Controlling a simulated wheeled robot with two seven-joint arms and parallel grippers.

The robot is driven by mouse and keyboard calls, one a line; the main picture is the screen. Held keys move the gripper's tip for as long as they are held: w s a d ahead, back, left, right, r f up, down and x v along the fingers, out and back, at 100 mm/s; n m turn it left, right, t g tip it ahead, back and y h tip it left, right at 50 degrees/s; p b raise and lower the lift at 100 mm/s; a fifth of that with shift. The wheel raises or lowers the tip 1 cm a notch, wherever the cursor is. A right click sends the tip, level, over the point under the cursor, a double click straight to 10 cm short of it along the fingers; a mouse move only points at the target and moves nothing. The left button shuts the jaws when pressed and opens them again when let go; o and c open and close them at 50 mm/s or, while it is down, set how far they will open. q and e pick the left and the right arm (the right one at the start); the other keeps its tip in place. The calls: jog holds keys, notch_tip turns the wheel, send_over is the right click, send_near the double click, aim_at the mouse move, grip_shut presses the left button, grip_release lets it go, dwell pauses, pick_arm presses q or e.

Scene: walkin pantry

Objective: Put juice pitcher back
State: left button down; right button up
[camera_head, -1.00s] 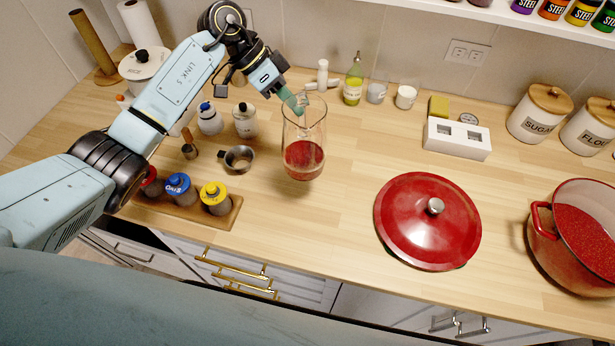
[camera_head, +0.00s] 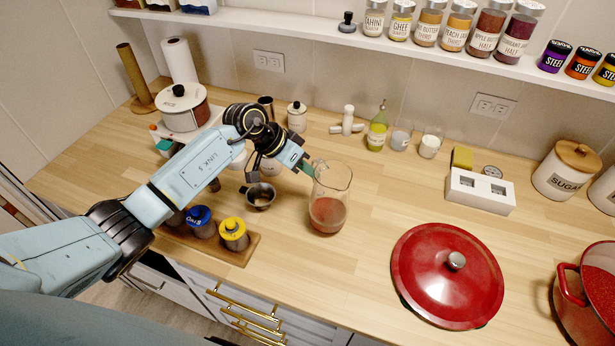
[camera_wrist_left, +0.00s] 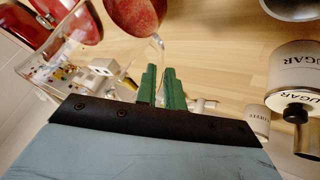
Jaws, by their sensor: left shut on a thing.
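The juice pitcher (camera_head: 328,205) is a clear glass jug with red juice in its lower part, upright at the middle of the wooden counter. My left gripper (camera_head: 311,169) is shut on its handle side, near the rim, from the left. In the left wrist view the green fingers (camera_wrist_left: 162,86) are close together, with the pitcher's glass (camera_wrist_left: 75,50) and red juice (camera_wrist_left: 135,18) beyond them. I cannot tell whether the pitcher's base touches the counter. The fingers partly hide the handle. My right gripper is not in view.
A metal cup (camera_head: 260,196) and a wooden rack (camera_head: 240,252) with capped shakers stand left of the pitcher. A red lid (camera_head: 440,280) lies to the right, near a red pot (camera_head: 585,300). A green bottle (camera_head: 377,130) and small cups stand behind. A jar shelf (camera_head: 330,42) runs above.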

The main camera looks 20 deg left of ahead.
pick_arm(q)
notch_tip(320, 180, down, 3)
jog(key=shift+r, duration=0.2)
jog(key=c, duration=1.5)
grip_release()
jog(key=v, duration=1.2)
